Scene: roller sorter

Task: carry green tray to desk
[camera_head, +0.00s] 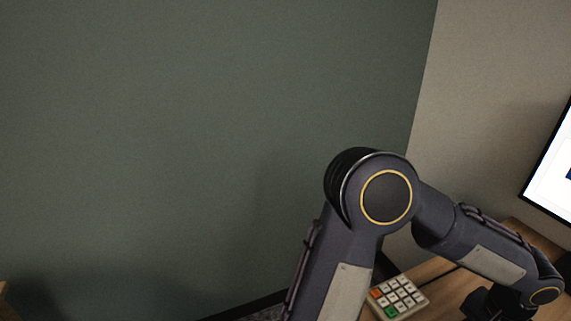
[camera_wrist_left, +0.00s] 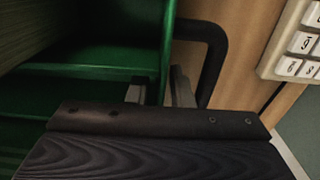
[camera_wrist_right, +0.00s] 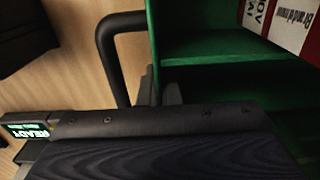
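The green tray (camera_wrist_left: 90,100) fills the left of the left wrist view, with a black loop handle (camera_wrist_left: 216,55) on its side wall. My left gripper (camera_wrist_left: 160,90) has one finger on each side of that wall, close against it. In the right wrist view the tray's green wall (camera_wrist_right: 154,40) and its other black handle (camera_wrist_right: 106,50) show. My right gripper (camera_wrist_right: 160,92) has its fingers close together at this wall, by the handle. The head view does not show the tray. What lies beneath the tray is hidden.
A wooden desk (camera_head: 433,292) with a keypad (camera_head: 398,296) and a monitor (camera_head: 555,170) is at the right of the head view. A box with red and white print (camera_wrist_right: 290,20) is at the tray.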

